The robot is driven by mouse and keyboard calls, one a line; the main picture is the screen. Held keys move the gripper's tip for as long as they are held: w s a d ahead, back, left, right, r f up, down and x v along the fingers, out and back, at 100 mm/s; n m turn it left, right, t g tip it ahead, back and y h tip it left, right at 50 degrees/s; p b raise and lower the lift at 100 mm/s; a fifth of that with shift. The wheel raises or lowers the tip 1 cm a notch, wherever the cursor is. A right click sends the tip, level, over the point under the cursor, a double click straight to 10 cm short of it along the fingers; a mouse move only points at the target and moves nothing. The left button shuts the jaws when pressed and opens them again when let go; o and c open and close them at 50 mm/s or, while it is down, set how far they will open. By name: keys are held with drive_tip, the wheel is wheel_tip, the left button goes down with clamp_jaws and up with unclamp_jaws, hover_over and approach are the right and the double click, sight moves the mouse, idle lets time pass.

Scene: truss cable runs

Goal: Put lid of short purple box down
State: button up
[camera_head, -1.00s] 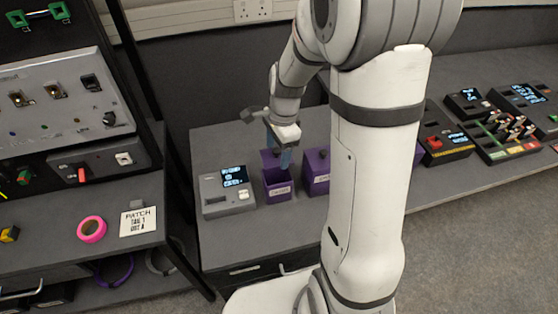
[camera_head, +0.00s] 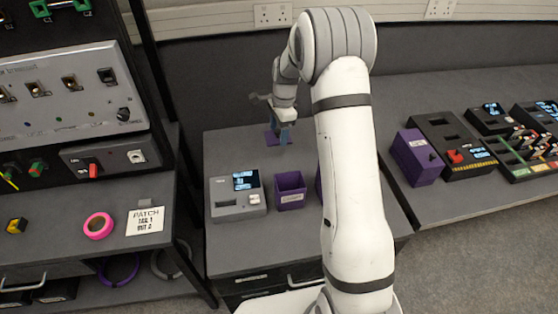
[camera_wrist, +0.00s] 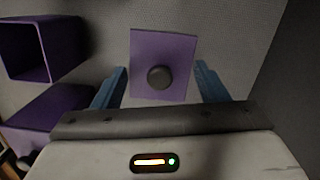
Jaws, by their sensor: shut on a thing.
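The purple lid (camera_head: 271,138) is at the back of the left bench, at my gripper (camera_head: 285,137). In the wrist view the lid (camera_wrist: 148,50) is a flat purple square with a dark round knob, between the two blue fingers of my gripper (camera_wrist: 160,80). The jaws are shut on the lid, with the fingers at its side edges. It is at or close above the bench top; I cannot tell if it touches. The short purple box (camera_head: 290,191) stands open and lidless in front, with a label on its face. It also shows in the wrist view (camera_wrist: 45,50).
A grey device with a screen (camera_head: 238,197) stands left of the open box. Another purple box (camera_head: 318,183) is mostly hidden by my arm. A further purple box (camera_head: 417,158) stands on the right bench near black modules (camera_head: 455,145). The back of the left bench is clear.

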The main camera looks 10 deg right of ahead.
sight(277, 159)
drive_tip(key=shift+w+f, duration=0.2)
drive_tip(key=shift+f, duration=0.2)
wheel_tip(277, 159, down, 10)
drive_tip(key=shift+r+p, duration=0.2)
drive_tip(key=shift+p, duration=0.8)
drive_tip(key=shift+f, duration=0.25)
drive_tip(key=o, duration=1)
drive_tip(key=shift+r, duration=0.1)
drive_tip(key=shift+c, duration=0.2)
